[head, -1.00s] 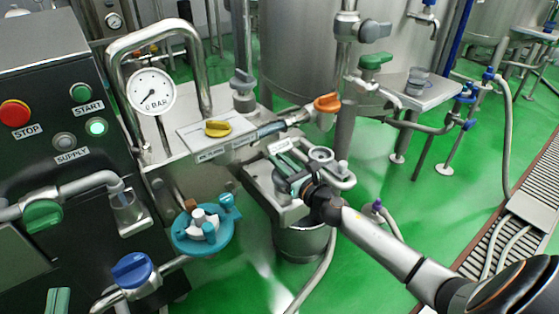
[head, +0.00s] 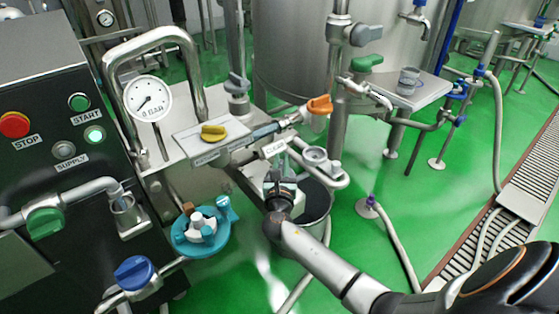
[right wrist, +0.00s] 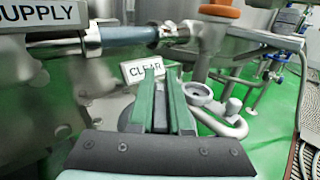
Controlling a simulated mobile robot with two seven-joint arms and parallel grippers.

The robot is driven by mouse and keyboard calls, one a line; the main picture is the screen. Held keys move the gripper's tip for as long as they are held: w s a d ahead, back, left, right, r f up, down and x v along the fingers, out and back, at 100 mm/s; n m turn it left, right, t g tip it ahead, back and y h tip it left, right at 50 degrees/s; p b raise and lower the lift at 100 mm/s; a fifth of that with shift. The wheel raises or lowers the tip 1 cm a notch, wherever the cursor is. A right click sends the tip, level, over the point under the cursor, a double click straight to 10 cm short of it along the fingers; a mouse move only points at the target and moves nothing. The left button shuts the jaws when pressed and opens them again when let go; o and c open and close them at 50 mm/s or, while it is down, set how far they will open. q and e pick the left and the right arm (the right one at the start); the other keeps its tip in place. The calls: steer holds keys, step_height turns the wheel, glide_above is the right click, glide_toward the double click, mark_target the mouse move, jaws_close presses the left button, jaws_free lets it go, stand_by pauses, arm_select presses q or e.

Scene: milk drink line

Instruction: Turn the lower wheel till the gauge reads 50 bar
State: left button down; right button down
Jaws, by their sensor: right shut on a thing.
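The round white gauge (head: 148,98) stands on the left beneath a bent steel pipe. Its face seems to read 0 BAR, and its dark needle slants to the lower left. A teal wheel (head: 181,243) with a white hub and a brown piece sits low on the machine, below the gauge. My right gripper (head: 280,172) is to the right of this wheel, apart from it, under the CLEAR label (head: 272,149). In the right wrist view its green fingers (right wrist: 160,95) are shut on a dark grey piece (right wrist: 160,108), mostly hidden. My left gripper is not in view.
A yellow knob (head: 213,131) and an orange handle (head: 320,104) are above my right gripper. A grey ring (head: 315,155) on a pipe is close to its right. A blue knob (head: 133,271) is below left of the wheel.

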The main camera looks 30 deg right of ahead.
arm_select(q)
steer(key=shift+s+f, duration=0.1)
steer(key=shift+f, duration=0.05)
arm_select(e)
steer(key=shift+s+d+m+g+h, duration=0.1)
steer(key=shift+m+g+h, duration=0.3)
steer(key=shift+h, duration=0.1)
steer(key=c, duration=0.9)
jaws_free()
steer(key=shift+o, duration=0.2)
steer(key=shift+s, duration=0.2)
steer(key=shift+s+a, duration=0.25)
steer(key=shift+a, duration=0.15)
steer(key=p+v, duration=0.1)
steer(key=v, duration=0.3)
steer(key=shift+s+a, duration=0.25)
steer(key=shift+s, duration=0.05)
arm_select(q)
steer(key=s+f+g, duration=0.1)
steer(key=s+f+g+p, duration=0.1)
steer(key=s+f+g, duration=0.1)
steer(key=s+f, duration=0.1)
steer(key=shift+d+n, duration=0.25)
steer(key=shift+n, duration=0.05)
arm_select(e)
steer(key=v, duration=0.6)
steer(key=shift+s+a, duration=0.15)
steer(key=shift+a, duration=0.1)
